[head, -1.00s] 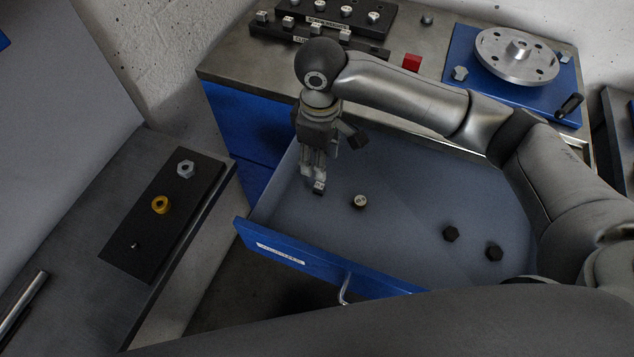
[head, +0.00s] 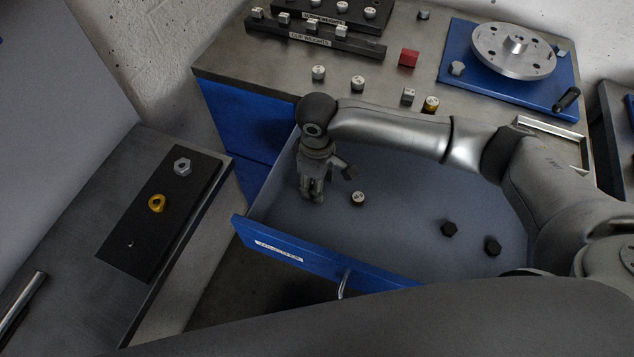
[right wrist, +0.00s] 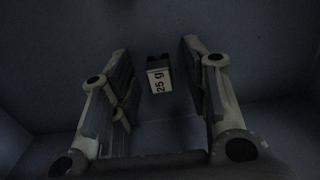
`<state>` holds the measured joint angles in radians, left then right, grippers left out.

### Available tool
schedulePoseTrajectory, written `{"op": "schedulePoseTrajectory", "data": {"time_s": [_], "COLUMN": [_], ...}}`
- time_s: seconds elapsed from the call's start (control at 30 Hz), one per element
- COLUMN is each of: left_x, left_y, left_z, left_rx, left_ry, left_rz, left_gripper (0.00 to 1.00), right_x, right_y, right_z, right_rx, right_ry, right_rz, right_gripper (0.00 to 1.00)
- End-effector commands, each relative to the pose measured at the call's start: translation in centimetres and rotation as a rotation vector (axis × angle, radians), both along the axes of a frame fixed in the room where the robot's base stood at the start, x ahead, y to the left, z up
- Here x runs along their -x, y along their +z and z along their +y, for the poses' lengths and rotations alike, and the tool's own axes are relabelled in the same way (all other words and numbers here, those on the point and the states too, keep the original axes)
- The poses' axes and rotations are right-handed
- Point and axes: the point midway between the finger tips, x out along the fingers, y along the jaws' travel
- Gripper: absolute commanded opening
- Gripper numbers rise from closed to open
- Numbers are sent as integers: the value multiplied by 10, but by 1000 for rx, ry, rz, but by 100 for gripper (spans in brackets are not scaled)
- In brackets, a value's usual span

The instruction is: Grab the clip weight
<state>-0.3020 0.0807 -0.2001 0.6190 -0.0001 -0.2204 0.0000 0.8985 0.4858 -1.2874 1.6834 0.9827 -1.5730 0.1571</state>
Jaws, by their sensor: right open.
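In the right wrist view, a small clip weight (right wrist: 159,80) with a black top and a white face marked "25 g" lies on the drawer floor. It shows between the two spread fingers of my right gripper (right wrist: 156,50), with a gap on both sides. In the head view my right gripper (head: 312,197) points down into the open blue drawer (head: 400,215), low over its floor near the left side. It is open and empty, and it hides that clip weight there. More clip weights (head: 313,26) stand on a labelled dark rack (head: 345,46) on the bench. My left gripper is not in view.
A round weight (head: 358,198) lies just right of the gripper. Two black hex pieces (head: 448,229) lie farther right in the drawer. Several small weights (head: 357,83), a red block (head: 408,58) and the rotor (head: 514,50) are on the bench. The drawer front (head: 290,252) is close.

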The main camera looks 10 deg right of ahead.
Motion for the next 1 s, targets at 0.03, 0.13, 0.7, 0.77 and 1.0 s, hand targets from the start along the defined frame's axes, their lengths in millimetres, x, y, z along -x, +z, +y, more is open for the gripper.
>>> {"op": "schedulePoseTrajectory", "data": {"time_s": [0.03,0.13,0.7,0.77,1.0], "left_x": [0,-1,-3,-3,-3], "left_y": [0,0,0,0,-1], "left_z": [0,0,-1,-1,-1], "left_rx": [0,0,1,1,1], "left_ry": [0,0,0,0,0], "left_rz": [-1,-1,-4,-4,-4], "left_gripper": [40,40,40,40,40], "right_x": [0,0,0,0,-1], "right_y": [0,0,1,2,22], "right_z": [0,0,0,0,1], "right_rx": [0,0,0,-1,-3], "right_ry": [0,0,0,0,0], "right_rz": [0,0,0,-1,-4], "right_gripper": [43,40,3,3,3]}}
